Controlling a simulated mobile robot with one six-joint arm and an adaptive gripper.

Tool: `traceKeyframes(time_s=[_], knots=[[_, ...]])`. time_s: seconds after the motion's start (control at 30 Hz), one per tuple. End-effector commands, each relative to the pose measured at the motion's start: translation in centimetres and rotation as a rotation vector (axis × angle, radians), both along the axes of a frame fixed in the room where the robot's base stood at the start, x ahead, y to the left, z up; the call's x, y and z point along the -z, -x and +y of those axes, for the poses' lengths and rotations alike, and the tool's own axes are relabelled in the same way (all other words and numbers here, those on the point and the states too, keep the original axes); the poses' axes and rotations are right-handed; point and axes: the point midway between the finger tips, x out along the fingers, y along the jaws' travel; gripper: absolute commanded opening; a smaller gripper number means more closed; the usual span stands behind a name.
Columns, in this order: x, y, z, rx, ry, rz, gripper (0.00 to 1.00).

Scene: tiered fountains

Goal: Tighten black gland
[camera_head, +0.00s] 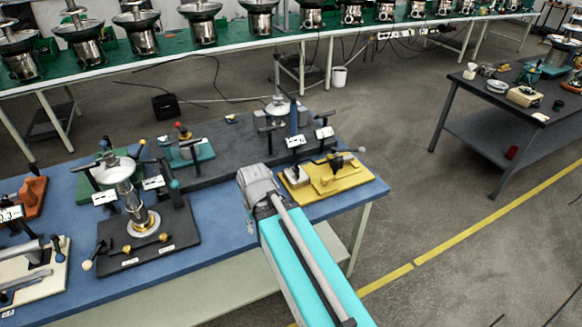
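I cannot tell for certain which part is the black gland. A small black fitting (337,163) sits on a yellow plate (318,187) at the right end of the blue table. The near fountain unit (131,205) has a silver column and a white bowl, and stands upright on a black base plate (168,241). A brass ring surrounds its foot, and small black-and-brass fittings (127,247) lie on the plate. My cyan arm reaches up from the lower right to a grey joint at the table's front edge, left of the yellow plate. My gripper's fingers do not show.
The blue table (225,236) also holds a dark mat (236,150), a second fountain unit (278,108), and teal, orange (31,192) and cream (28,283) fixtures. A long green bench (233,37) with several fountains stands behind. A dark table (497,98) is at right.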

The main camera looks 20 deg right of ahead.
Motion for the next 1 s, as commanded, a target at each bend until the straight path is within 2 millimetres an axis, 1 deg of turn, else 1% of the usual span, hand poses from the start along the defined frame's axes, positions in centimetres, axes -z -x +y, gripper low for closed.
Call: traceKeyframes(time_s=[0.27, 0.3, 0.37, 0.4, 0.57, 0.77, 1.0], knots=[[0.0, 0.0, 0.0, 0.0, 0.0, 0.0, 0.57], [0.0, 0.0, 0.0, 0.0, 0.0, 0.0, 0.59], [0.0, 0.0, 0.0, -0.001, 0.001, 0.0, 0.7], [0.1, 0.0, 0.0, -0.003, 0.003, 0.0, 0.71], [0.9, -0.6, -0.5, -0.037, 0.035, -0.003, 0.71], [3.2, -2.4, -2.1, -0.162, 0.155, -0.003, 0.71], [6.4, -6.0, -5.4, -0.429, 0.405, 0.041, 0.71]])
